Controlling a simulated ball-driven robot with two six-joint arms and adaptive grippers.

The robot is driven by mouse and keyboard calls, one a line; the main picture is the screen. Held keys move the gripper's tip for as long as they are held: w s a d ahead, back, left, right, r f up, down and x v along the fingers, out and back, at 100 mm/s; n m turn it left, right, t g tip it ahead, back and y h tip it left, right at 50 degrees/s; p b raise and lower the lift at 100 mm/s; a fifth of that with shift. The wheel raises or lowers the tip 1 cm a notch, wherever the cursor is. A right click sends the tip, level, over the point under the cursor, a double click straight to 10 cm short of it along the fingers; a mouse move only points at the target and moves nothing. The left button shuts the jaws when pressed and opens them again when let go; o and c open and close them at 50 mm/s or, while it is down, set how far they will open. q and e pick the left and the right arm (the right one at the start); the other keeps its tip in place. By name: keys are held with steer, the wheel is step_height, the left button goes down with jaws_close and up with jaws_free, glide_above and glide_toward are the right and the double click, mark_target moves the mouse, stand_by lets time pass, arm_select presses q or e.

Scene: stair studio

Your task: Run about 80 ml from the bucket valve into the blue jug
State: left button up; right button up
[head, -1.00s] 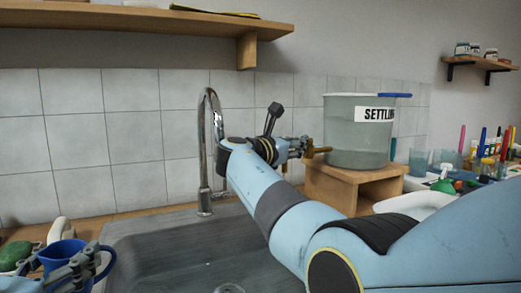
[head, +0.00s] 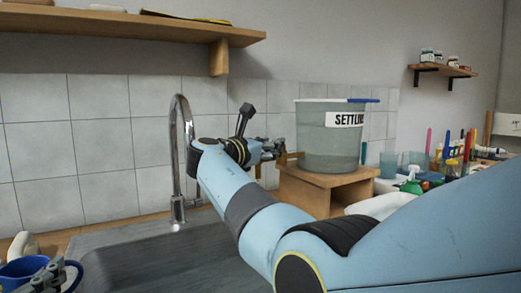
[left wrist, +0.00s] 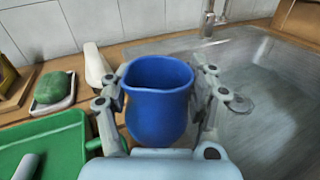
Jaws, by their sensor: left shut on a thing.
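The blue jug (head: 22,272) is at the lower left of the head view, partly cut off by the frame edge. In the left wrist view it (left wrist: 158,110) is upright between the fingers of my left gripper (left wrist: 162,82), which is shut on it. No water can be made out inside it. The grey bucket (head: 325,152), with a "SETTLI…" label, stands on a wooden stand. A brass-coloured valve (head: 290,157) sticks out at its lower left. My right gripper (head: 268,152) is at the valve; its fingers are too small and covered to judge. No stream shows.
The grey sink (head: 165,258) lies in front, with a chrome tap (head: 178,165) behind it. A green tray (left wrist: 55,145) and a green sponge (left wrist: 52,88) are left of the jug.

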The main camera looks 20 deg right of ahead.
step_height(320, 180, up, 9)
steer(key=shift+r, duration=0.1)
stand_by(0.4)
